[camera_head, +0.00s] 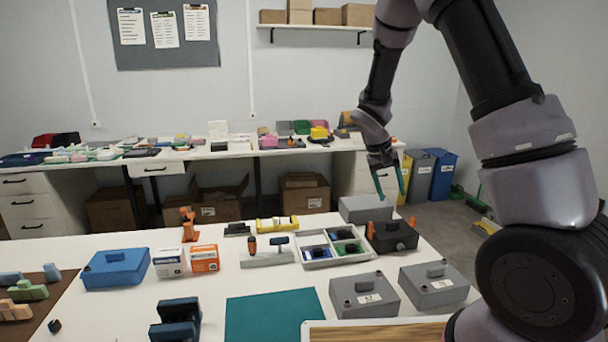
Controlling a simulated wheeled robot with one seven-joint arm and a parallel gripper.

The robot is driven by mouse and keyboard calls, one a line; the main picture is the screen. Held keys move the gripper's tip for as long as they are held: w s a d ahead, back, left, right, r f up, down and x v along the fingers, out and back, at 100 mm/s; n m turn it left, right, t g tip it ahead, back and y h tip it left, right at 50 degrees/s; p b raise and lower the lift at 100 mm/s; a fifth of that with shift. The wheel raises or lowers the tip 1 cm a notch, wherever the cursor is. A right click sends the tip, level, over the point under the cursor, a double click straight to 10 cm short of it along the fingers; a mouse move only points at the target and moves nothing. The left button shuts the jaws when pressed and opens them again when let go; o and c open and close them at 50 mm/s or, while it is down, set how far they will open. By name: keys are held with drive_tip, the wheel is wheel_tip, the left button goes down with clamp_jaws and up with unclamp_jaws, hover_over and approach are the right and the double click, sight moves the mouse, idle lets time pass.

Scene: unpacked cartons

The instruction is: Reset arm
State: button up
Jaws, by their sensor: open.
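My gripper (391,184) hangs from my arm at the right of the head view, pointing down. Its two thin teal fingers are apart and nothing shows between them. In the picture it lies over the far right of the near white table, in front of a grey box (366,209) and above a black box with orange clips (391,236). I cannot tell its exact height above them. My arm bends down from the top of the view, and its thick near links cover the right side.
The near table (220,277) holds a blue case (116,268), a divided tray (304,257), two grey lidded boxes (364,295) and a teal mat (274,316). A cluttered white bench (225,151) stands behind. Cartons and bins stand on the floor.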

drive_tip(key=s+r+m+t+y, duration=0.1)
drive_tip(key=s+r+y, duration=0.1)
drive_tip(key=s+r, duration=0.55)
drive_tip(key=s+r+m+t+y, duration=0.1)
drive_tip(key=s+r+t+y, duration=0.2)
drive_tip(key=r, duration=0.8)
drive_tip(key=s+r+t, duration=0.1)
drive_tip(key=s+r, duration=0.2)
drive_tip(key=s, duration=0.4)
drive_tip(key=s+a+r+t+y, duration=0.1)
drive_tip(key=s+r, duration=0.3)
drive_tip(key=s, duration=0.2)
drive_tip(key=shift+s+r+m, duration=0.3)
drive_tip(key=shift+s, duration=0.1)
